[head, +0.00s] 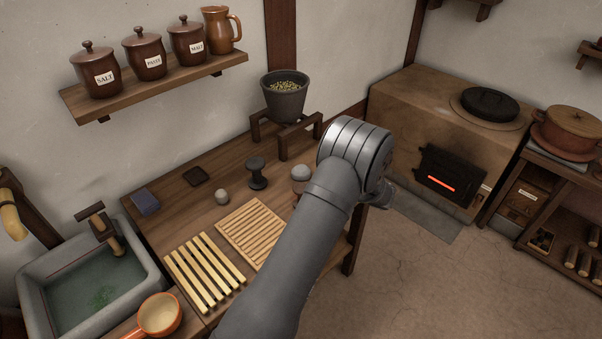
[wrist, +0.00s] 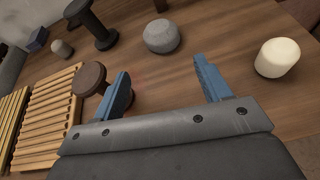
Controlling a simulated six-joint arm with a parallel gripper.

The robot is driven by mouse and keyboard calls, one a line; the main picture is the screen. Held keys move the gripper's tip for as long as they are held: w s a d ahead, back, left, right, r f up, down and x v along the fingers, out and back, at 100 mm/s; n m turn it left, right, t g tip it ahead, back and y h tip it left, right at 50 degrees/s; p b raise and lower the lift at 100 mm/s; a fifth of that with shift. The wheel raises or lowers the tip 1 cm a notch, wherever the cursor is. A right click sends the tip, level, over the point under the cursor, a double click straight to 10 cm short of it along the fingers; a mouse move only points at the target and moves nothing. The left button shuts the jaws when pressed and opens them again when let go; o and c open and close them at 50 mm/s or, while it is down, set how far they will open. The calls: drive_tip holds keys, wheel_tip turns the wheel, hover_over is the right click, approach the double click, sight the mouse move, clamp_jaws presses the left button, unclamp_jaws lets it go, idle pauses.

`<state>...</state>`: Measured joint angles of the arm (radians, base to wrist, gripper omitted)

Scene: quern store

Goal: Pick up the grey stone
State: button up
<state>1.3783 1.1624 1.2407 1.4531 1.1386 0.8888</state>
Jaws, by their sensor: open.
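The grey stone (wrist: 161,36) is a rounded, speckled lump on the wooden bench in the wrist view. It sits just beyond my gripper (wrist: 161,68), roughly in line with the gap between the two blue fingers. The fingers are apart with nothing between them, and the stone is not touched. There my arm hides the fingers.
A brown spool-shaped piece (wrist: 91,80) stands close by my left finger. A pale cylinder (wrist: 277,57) stands to the right. A black spool (head: 257,172), a small grey lump (head: 221,196) and slatted racks (head: 204,272) are left of the stone. A pot stand (head: 283,137) is behind.

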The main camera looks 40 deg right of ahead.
sight(303, 172)
drive_tip(key=x, duration=1.4)
drive_tip(key=shift+f, duration=0.15)
drive_tip(key=shift+d, duration=0.1)
drive_tip(key=c, duration=0.9)
